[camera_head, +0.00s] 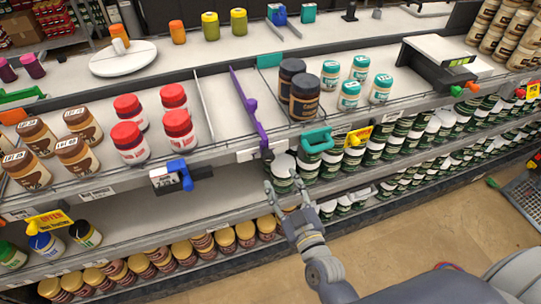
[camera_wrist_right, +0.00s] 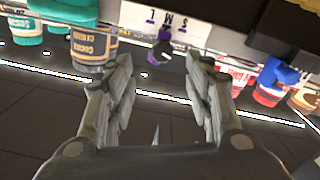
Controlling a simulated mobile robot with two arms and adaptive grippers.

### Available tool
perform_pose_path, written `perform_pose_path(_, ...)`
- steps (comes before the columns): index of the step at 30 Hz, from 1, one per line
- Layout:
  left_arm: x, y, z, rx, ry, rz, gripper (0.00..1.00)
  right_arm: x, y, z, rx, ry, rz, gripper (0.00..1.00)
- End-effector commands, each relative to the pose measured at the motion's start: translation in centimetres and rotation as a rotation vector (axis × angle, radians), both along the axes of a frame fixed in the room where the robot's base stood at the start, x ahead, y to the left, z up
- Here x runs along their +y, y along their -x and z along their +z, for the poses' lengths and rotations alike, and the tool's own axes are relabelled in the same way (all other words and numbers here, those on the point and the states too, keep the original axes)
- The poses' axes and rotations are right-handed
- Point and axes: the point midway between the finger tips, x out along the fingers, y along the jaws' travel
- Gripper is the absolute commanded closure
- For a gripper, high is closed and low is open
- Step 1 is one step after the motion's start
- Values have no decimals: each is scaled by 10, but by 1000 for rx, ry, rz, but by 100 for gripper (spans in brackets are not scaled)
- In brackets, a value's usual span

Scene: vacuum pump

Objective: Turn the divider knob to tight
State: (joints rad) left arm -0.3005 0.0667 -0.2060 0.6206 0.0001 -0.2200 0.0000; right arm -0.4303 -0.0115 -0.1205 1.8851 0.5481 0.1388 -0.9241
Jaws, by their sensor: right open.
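A long purple divider (camera_head: 240,95) stands on the upper shelf, with a purple knob (camera_head: 267,154) at the shelf's front edge. In the right wrist view the purple knob (camera_wrist_right: 164,50) shows beyond and between my fingertips, beside a white plate (camera_wrist_right: 165,24) with letters on it. My right gripper (camera_head: 288,192) is open and empty, below and slightly right of the knob, apart from it. It also shows in the wrist view (camera_wrist_right: 160,70), with its two fingers spread. My left gripper is not in view.
Dark coffee jars (camera_head: 304,98) stand right of the divider, and red-lidded jars (camera_head: 179,128) stand to its left. A teal handle (camera_head: 318,141) and a blue knob (camera_head: 181,172) stick out from the shelf front.

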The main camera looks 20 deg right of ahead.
Motion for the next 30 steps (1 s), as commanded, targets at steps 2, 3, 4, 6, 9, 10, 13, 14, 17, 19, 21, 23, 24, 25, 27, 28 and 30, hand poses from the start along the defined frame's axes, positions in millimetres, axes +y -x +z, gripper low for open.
perform_pose_path(2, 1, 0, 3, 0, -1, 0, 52, 0, -9, 2, -2, -1, 0, 52)
perform_pose_path(3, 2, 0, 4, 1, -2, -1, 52, 1, -14, 2, -2, -1, 1, 52)
perform_pose_path(4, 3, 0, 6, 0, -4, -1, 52, 1, -19, 2, -2, -1, 1, 52)
perform_pose_path(6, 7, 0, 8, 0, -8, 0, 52, 1, -30, 2, -1, -1, 0, 52)
perform_pose_path(9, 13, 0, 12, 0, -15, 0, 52, 2, -47, 2, -1, 0, 1, 52)
perform_pose_path(10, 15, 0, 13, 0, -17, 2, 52, 2, -53, 3, -1, -1, 1, 52)
perform_pose_path(13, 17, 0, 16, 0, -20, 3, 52, 3, -68, 1, 0, 0, 1, 52)
perform_pose_path(14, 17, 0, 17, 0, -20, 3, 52, 3, -73, 2, -1, 1, 1, 52)
perform_pose_path(17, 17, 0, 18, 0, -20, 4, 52, 3, -86, 0, 2, -1, 2, 52)
perform_pose_path(19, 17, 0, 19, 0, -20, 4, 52, 3, -92, 0, 0, 0, 1, 52)
perform_pose_path(21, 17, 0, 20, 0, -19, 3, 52, 4, -97, 0, 2, 0, 2, 52)
perform_pose_path(23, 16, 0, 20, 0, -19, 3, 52, 4, -100, 0, 1, 0, 1, 52)
perform_pose_path(24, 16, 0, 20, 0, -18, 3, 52, 4, -102, -1, 3, 0, 1, 52)
perform_pose_path(25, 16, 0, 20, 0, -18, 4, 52, 4, -102, -1, 3, 0, 1, 52)
perform_pose_path(27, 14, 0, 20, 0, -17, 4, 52, 4, -103, -1, 3, 0, 1, 52)
perform_pose_path(28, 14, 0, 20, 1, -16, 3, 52, 4, -103, -1, 3, 0, 1, 52)
perform_pose_path(30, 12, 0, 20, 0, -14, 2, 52, 4, -103, -1, 3, 0, 1, 52)
